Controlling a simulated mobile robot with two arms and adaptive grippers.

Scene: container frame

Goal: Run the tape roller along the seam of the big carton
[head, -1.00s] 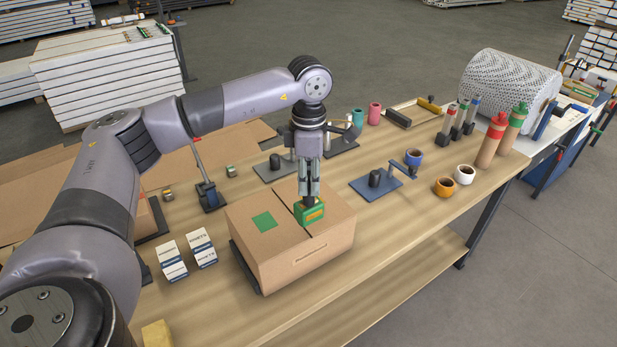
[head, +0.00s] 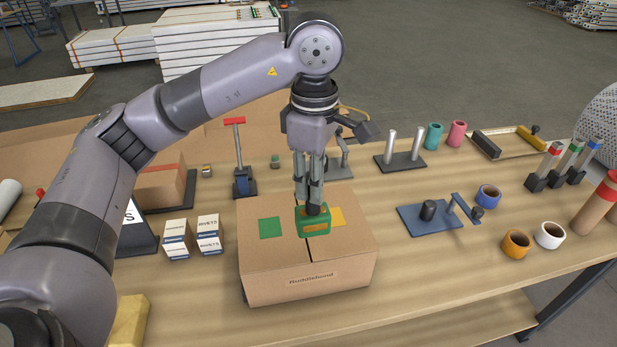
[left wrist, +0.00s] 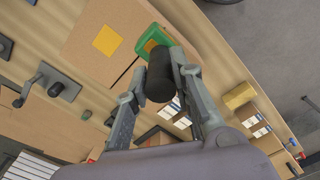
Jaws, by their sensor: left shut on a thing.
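The big carton (head: 290,262) stands on the wooden bench, with a dark seam across its top, a green square (head: 270,228) left of the seam and a yellow square (head: 337,217) to the right. My left gripper (head: 311,203) points down over the carton top, shut on the tape roller (head: 314,224), a green block with a dark handle. The roller is at the seam; I cannot tell whether it presses on it. In the left wrist view, the dark handle (left wrist: 161,75) is between the fingers, with the green body (left wrist: 153,38) beyond. My right gripper is not in view.
Small labelled boxes (head: 193,237) stand left of the carton. A red-handled tool (head: 239,160) and a post stand (head: 402,155) are behind. The bench front is clear.

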